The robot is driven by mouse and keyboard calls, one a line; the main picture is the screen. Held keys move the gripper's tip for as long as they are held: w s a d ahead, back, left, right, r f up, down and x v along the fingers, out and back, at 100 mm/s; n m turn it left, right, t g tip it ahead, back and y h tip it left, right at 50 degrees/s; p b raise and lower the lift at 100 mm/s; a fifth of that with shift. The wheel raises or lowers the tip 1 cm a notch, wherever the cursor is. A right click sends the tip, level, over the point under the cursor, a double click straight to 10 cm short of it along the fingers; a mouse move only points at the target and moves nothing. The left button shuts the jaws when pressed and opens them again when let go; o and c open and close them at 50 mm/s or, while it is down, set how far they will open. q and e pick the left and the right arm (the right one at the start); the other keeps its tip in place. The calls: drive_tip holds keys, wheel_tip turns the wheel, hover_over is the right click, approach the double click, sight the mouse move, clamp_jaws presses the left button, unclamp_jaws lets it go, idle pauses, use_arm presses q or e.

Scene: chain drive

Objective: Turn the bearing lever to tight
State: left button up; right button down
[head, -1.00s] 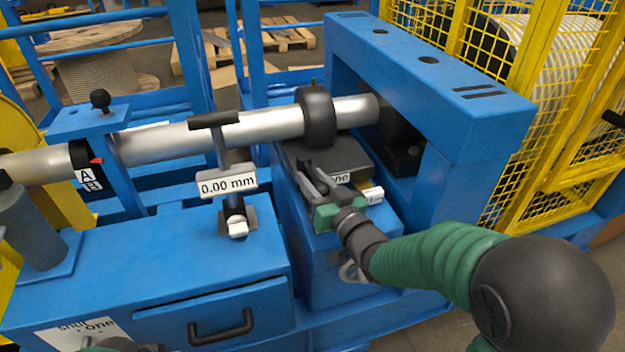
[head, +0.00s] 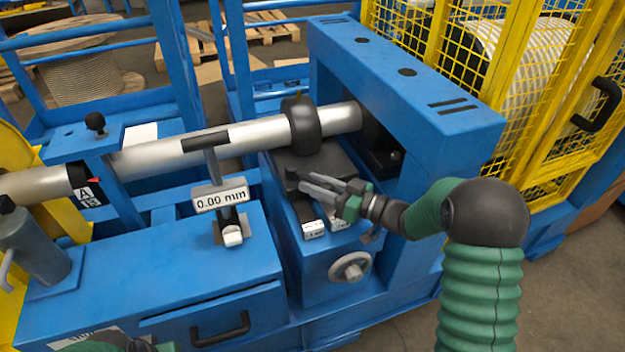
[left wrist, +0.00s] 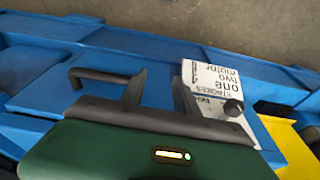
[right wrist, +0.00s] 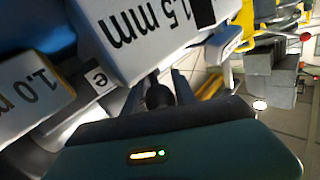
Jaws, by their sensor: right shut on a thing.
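The black bearing (head: 301,124) sits around the silver shaft (head: 255,129), above a dark block (head: 325,160) on the blue pedestal. My right gripper (head: 306,184) is at the front of this block, its fingers pointing left. In the right wrist view, its fingers (right wrist: 165,90) are closed about a small dark round knob (right wrist: 158,96), which looks like the bearing lever's end; the rest of the lever is hidden. I cannot read the lever's setting. My left gripper (left wrist: 160,90) is open and empty; the head view shows only a bit of it at the bottom edge.
White-tagged shims, one marked 1.5 mm (right wrist: 140,30), lie close to my right fingers. A gauge reading 0.00 mm (head: 221,199) stands left of the pedestal. A handwheel (head: 350,267) is on the pedestal front. The blue frame (head: 410,80) rises behind my right arm.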

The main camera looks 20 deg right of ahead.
drive_tip(key=shift+y, duration=0.3)
drive_tip(key=shift+a, duration=0.1)
drive_tip(key=c, duration=1)
unclamp_jaws()
drive_tip(key=shift+c, duration=0.2)
drive_tip(key=p+v, duration=0.2)
drive_tip(key=v, duration=0.5)
drive_tip(key=shift+r, duration=0.15)
drive_tip(key=shift+s+d, duration=0.2)
drive_tip(key=shift+d, duration=0.1)
drive_tip(key=shift+c, duration=0.4)
